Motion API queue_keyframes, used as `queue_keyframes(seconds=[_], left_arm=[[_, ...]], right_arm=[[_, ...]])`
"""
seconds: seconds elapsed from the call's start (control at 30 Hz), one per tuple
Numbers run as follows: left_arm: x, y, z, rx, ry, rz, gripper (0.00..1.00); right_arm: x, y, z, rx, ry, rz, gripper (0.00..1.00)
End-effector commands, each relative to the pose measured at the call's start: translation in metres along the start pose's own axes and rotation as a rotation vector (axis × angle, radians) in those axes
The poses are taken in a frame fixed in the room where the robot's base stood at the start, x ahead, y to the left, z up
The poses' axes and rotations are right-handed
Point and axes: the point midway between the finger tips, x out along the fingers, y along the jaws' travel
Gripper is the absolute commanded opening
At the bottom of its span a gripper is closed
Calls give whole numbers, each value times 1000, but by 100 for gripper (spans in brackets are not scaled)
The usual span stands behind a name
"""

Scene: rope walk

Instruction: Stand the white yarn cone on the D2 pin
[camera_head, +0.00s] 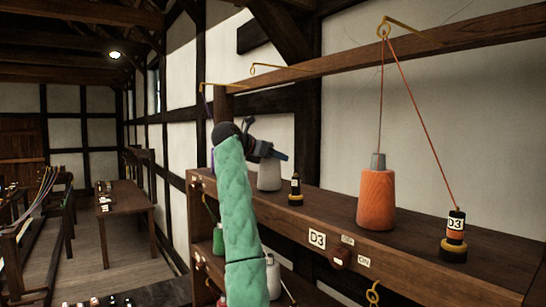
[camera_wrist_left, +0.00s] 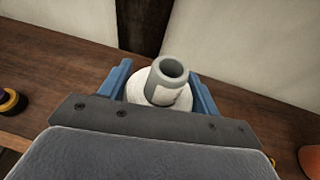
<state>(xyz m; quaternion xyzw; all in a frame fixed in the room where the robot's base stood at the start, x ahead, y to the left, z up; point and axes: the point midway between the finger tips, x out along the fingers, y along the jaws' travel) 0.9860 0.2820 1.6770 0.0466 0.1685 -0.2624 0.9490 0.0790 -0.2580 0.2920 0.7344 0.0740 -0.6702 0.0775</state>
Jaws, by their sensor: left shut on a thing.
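The white yarn cone (camera_head: 269,174), with a grey tip, is upright at the upper wooden shelf, behind my green-sleeved left arm. My left gripper (camera_head: 275,154) is shut on it near its top. In the left wrist view the blue fingers (camera_wrist_left: 164,88) stand on either side of the white cone (camera_wrist_left: 150,98), whose hollow grey tip points up towards the camera. I see no bare D2 pin; the cone's underside is hidden, and I cannot tell whether it rests on the shelf. My right gripper is not in view.
A small black and yellow bobbin (camera_head: 295,190) stands just right of the white cone. An orange cone (camera_head: 376,198) stands further right, its thread running up through a ring (camera_head: 384,31) and down to the D3 bobbin (camera_head: 455,238). A rail runs above the shelf (camera_head: 420,245).

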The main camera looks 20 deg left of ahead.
Motion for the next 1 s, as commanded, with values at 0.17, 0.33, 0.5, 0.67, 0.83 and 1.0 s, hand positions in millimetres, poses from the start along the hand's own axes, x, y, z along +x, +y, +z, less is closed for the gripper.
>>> queue_keyframes(seconds=[0.17, 0.33, 0.5, 0.67, 0.83, 1.0], left_arm=[[1, 0, -3, 0, -1, 0, 35], [2, 0, -5, 0, -1, 0, 35], [2, 0, -6, 1, -1, 0, 72], [2, 0, -6, 0, 0, 0, 72], [-1, 0, -6, 0, 0, 0, 72], [-12, 0, -6, 0, -1, 0, 72]], right_arm=[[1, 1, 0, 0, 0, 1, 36], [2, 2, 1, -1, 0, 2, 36], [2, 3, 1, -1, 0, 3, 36], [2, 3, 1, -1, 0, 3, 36], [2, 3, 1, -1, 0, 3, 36], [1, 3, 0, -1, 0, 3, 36]])
